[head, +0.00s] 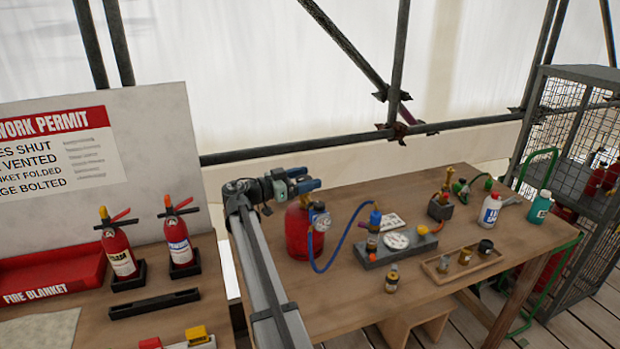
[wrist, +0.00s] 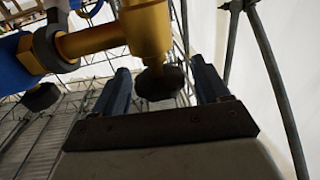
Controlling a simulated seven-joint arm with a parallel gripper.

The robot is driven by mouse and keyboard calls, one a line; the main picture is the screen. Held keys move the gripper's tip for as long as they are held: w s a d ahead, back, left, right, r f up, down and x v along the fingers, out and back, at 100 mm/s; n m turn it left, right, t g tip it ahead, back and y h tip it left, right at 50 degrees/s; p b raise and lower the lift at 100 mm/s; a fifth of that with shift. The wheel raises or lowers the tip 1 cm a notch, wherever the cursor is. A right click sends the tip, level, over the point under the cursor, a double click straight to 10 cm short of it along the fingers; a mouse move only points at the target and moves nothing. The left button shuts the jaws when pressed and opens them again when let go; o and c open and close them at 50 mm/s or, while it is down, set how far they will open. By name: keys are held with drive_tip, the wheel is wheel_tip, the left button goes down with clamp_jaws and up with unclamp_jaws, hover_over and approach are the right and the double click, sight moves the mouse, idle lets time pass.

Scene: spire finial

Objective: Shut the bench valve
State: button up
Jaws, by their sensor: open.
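A red gas cylinder (head: 299,234) stands on the bench, with a round gauge (head: 321,221) and a blue hose at its top right. My gripper (head: 305,183) is just above the cylinder's top, and its blue fingers hide most of the valve there. In the wrist view the brass valve (wrist: 147,35) is close up, with a dark ribbed knob (wrist: 160,83) at its end. The knob lies between the two open fingers of my gripper (wrist: 162,88), apparently with a gap on each side. A blue fitting with a second dark knob (wrist: 40,97) shows at the left.
The blue hose (head: 345,245) loops to a grey block (head: 396,252) with a dial. A wooden tray (head: 463,264) of small jars, bottles and a torch stand further right. Two fire extinguishers (head: 180,240) stand on the left bench. A mesh cage (head: 570,150) is at far right.

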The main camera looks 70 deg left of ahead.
drive_tip(key=shift+w+a, duration=0.15)
drive_tip(key=shift+w, duration=0.7)
drive_tip(key=shift+c, duration=0.3)
drive_tip(key=c, duration=0.9)
drive_tip(key=shift+h, duration=0.4)
